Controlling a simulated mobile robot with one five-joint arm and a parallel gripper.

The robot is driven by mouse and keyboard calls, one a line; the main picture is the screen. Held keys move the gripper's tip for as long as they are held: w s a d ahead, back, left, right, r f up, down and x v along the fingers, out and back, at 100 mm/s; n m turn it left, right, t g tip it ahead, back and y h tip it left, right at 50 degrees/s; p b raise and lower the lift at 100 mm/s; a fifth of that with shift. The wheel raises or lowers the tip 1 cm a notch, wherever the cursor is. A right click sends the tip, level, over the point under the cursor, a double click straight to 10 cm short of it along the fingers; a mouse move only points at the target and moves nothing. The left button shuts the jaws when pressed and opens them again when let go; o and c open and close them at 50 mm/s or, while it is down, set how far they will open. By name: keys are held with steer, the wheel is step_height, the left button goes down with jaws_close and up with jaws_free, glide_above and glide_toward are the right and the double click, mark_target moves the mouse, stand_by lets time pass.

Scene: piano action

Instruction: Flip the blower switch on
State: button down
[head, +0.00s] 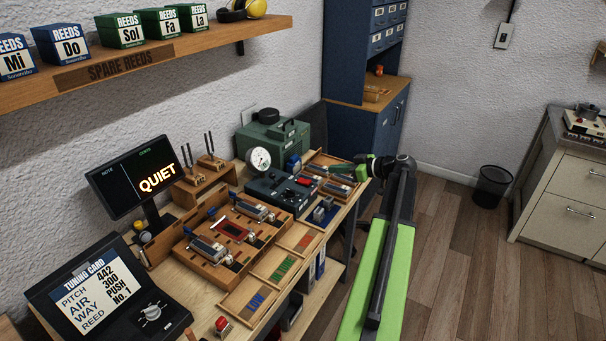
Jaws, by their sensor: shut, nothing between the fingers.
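A green blower-like box (283,138) with a black handle stands at the back of the workbench, with a round white gauge (259,159) at its left front. A dark box (270,188) with a red part (304,181) on top sits in front of it. I cannot tell which small part is the blower switch, or its position. My gripper (340,169) is at the bench's right end, right of the dark box and apart from the red part. It is shut and empty. My arm comes in from the lower right.
A display (135,177) reads QUIET, and a tuning card screen (100,290) stands at the front left. A wooden tray (190,258) with reed parts lies mid-bench. A shelf (160,62) overhangs the left. The floor (450,260) at right is clear around a black bin (492,187).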

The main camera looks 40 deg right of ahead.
steer(key=shift+w, duration=0.1)
steer(key=b, duration=0.4)
glide_above(313, 187)
step_height(313, 187, down, 4)
steer(key=shift+d+r, duration=0.1)
steer(key=shift+d, duration=0.05)
step_height(313, 187, down, 3)
steer(key=b, duration=0.2)
steer(key=shift+w+r+b, duration=0.1)
steer(key=shift+w+b, duration=0.05)
steer(key=shift+b, duration=0.15)
steer(key=shift+f+b, duration=0.5)
steer(key=shift+b, duration=0.05)
